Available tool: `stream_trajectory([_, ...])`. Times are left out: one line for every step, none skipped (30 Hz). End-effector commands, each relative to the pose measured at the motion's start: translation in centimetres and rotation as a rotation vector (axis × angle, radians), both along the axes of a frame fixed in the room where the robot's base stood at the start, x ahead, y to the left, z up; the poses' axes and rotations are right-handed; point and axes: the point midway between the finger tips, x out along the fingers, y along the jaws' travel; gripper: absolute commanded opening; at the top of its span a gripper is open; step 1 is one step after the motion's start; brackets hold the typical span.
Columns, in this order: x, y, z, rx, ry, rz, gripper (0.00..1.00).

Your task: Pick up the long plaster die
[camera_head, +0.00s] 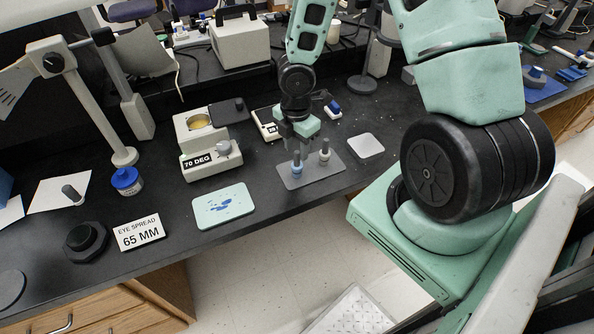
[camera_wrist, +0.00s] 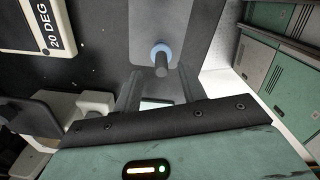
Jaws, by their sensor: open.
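A grey mat (camera_head: 312,172) near the bench's front edge bears two small upright dies with dark grey pegs. One die (camera_head: 296,164) has a blue band; the other (camera_head: 324,151), to its right, has a pale band. Which is the long plaster die is not clear. My gripper (camera_head: 299,143) is open and points down just above and behind the mat, with nothing seen between its fingers. In the wrist view the blue-banded die (camera_wrist: 161,56) stands on the mat, just ahead of the gap between my fingers (camera_wrist: 158,80). The pale-banded die is not seen there.
A heater marked 70 DEG (camera_head: 204,150) stands left of the mat. A pale tray with blue marks (camera_head: 222,206) lies front left. A white pad (camera_head: 366,146) lies right. Another grey peg (camera_head: 72,194) is on white paper at far left.

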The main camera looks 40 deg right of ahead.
Motion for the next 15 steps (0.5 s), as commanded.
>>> stream_trajectory([-0.2,0.1,-1.3,0.0,0.003,0.004,0.41])
stream_trajectory([-0.3,0.1,-1.8,0.0,0.003,0.004,0.41])
stream_trajectory([-0.3,0.1,-2.4,0.0,0.003,0.004,0.41])
stream_trajectory([-0.3,0.0,-2.8,-0.001,0.002,0.003,0.41])
stream_trajectory([-0.2,0.1,-3.1,0.0,0.001,0.003,0.41])
stream_trajectory([-0.2,0.1,-3.4,0.0,0.0,0.003,0.41])
stream_trajectory([-0.2,0.1,-3.5,0.0,0.0,0.002,0.41])
stream_trajectory([-0.2,0.0,-3.6,-0.001,0.0,0.001,0.41])
stream_trajectory([-0.2,0.0,-3.7,-0.001,0.0,0.001,0.41])
stream_trajectory([-0.2,0.0,-3.7,-0.001,-0.001,0.0,0.41])
stream_trajectory([-0.2,0.0,-3.7,-0.001,-0.001,0.0,0.41])
stream_trajectory([-0.2,0.0,-3.6,-0.001,-0.001,0.0,0.41])
stream_trajectory([-0.2,0.0,-3.6,0.0,-0.001,0.0,0.41])
stream_trajectory([-0.2,0.0,-3.6,0.0,-0.001,0.0,0.41])
stream_trajectory([-0.2,0.0,-3.6,0.0,-0.001,0.0,0.41])
